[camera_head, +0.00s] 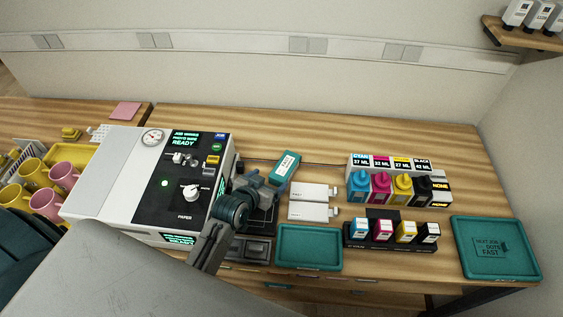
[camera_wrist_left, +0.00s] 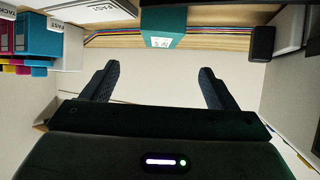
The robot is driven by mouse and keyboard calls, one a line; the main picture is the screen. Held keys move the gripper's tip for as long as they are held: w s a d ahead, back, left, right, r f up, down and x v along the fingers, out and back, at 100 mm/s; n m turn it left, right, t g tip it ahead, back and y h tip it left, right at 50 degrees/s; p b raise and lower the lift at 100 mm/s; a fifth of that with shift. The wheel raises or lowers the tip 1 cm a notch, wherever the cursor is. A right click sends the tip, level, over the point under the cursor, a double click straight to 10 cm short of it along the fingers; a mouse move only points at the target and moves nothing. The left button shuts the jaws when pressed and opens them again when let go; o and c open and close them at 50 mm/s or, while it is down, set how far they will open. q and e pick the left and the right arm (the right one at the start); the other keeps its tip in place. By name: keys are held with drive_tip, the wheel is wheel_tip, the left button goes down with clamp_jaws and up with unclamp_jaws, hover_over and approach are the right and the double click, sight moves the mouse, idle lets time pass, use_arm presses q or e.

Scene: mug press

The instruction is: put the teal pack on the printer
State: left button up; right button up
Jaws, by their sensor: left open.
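The teal pack (camera_head: 286,166), a small box with a white label, stands right of the white machine. It also shows in the wrist view (camera_wrist_left: 162,25), ahead of and between the fingers. My left gripper (camera_head: 264,184) is open beside the pack on its near-left side; in the wrist view its fingers (camera_wrist_left: 154,74) are wide apart with nothing between them. I cannot tell whether a finger touches the pack. The white machine (camera_head: 112,178) with a black panel, gauge and knobs looks like the printer. My left arm hides part of its right side. The right gripper does not show.
White packs (camera_head: 314,190) lie right of the gripper. A teal tray (camera_head: 309,262) is at the front, and another (camera_head: 495,232) at the far right. Ink bottles (camera_head: 380,188) and cartridges (camera_head: 382,232) stand between. Mugs (camera_head: 65,175) stand left. The back of the table is clear.

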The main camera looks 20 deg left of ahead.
sight(284, 168)
use_arm(q)
drive_tip(key=shift+s+a+r+p, duration=0.1)
drive_tip(key=shift+p, duration=0.85)
drive_tip(key=shift+f, duration=0.3)
drive_tip(key=b+x, duration=0.3)
drive_tip(key=x, duration=0.2)
drive_tip(key=shift+s+f+b, duration=0.2)
drive_tip(key=shift+b, duration=0.2)
drive_tip(key=shift+w+f+b, duration=0.1)
drive_tip(key=shift+w+b, duration=0.2)
drive_tip(key=shift+w, duration=0.25)
drive_tip(key=b+x, duration=0.4)
drive_tip(key=shift+w, duration=0.1)
drive_tip(key=shift+w+f+b, duration=0.15)
drive_tip(key=shift+w+b, duration=0.15)
drive_tip(key=shift+w, duration=0.15)
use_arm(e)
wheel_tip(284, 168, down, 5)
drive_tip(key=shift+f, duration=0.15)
